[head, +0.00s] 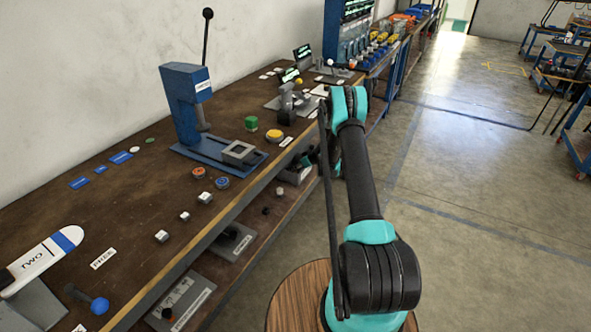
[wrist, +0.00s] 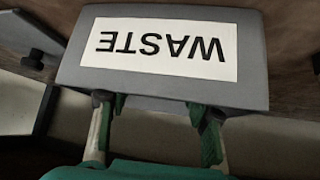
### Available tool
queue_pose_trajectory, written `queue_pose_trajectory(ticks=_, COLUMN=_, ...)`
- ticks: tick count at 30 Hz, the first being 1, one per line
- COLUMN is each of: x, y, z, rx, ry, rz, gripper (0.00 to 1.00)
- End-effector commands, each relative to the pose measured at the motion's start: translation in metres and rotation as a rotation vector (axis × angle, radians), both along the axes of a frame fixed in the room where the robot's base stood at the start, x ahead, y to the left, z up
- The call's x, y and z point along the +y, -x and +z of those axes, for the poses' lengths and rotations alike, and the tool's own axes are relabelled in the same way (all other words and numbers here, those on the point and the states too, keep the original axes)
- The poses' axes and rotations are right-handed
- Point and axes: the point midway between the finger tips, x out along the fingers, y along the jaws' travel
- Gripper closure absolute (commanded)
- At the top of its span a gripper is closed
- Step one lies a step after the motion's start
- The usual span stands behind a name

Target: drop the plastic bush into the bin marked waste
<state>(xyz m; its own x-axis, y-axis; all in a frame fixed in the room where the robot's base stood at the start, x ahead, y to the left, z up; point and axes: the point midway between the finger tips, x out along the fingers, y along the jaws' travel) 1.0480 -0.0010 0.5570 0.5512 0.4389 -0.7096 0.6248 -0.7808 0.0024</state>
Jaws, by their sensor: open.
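The grey bin (wrist: 68,72) marked WASTE fills the upper middle of the wrist view, its white label (wrist: 160,48) upside down. My gripper (wrist: 158,108) is open. Its two fingers stand apart at the label-side edge of the bin, with nothing visible between them. Whether the fingers touch the bin, I cannot tell. In the head view my gripper is mostly hidden behind my arm, beside the bench's front edge. I cannot pick out the plastic bush in either view, nor see the bin's inside.
The brown workbench (head: 105,200) carries a blue press (head: 184,105), small white cubes, round buttons and a green block (head: 251,123). Labelled grey trays, one of them a front tray (head: 195,300), stand on the shelf below. Open floor (head: 480,220) lies to the right.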

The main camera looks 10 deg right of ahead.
Motion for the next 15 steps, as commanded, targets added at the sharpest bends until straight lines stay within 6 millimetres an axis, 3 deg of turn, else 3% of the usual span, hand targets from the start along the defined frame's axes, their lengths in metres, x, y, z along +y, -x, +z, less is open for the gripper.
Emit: queue_pose_trajectory(ticks=15, x=-0.041, y=0.055, z=0.072, rx=-0.001, ry=-0.004, rz=0.003, gripper=0.49)
